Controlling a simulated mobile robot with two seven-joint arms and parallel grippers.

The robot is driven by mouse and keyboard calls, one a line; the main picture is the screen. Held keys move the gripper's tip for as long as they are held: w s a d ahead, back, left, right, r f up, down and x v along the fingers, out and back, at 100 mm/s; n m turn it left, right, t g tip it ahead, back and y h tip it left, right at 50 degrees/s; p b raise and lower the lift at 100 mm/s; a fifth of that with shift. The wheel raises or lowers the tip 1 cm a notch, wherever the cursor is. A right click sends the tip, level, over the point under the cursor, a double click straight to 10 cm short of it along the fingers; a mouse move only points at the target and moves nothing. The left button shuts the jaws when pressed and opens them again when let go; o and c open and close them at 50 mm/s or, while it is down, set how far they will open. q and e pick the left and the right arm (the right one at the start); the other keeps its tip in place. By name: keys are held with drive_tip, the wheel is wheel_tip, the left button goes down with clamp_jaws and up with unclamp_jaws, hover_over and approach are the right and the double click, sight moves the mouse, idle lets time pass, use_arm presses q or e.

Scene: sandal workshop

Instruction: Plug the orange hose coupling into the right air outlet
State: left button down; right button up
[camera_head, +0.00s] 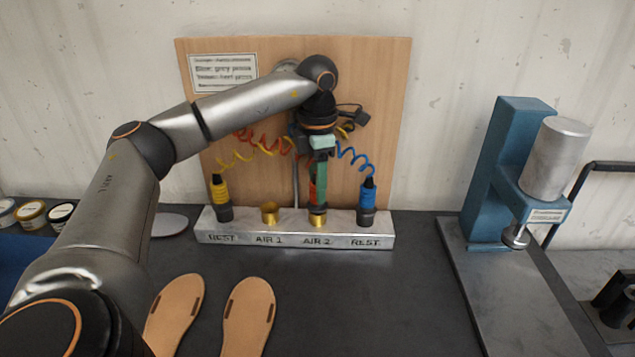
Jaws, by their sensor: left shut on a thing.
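The orange hose coupling (312,190) is upright at the AIR 2 outlet, the right air outlet (318,221). Its dark lower end meets the brass ring of that outlet in the picture; I cannot tell how deep it sits. My left gripper (319,190) points down and is shut on the coupling, and its fingers hide much of it. The left air outlet, AIR 1 (269,215), is an empty brass socket. All stand on a metal block (290,240) marked REST, AIR 1, AIR 2, REST. My right gripper is out of view.
A yellow coupling (220,190) stands on the left REST and a blue coupling (367,193) on the right REST, close beside my gripper. Coiled hoses hang before a wooden board (385,100). Sandal soles (248,315) lie in front. A blue press (500,170) stands right.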

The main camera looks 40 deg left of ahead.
use_arm(q)
drive_tip(key=shift+f, duration=0.2)
drive_tip(key=shift+c, duration=2)
unclamp_jaws()
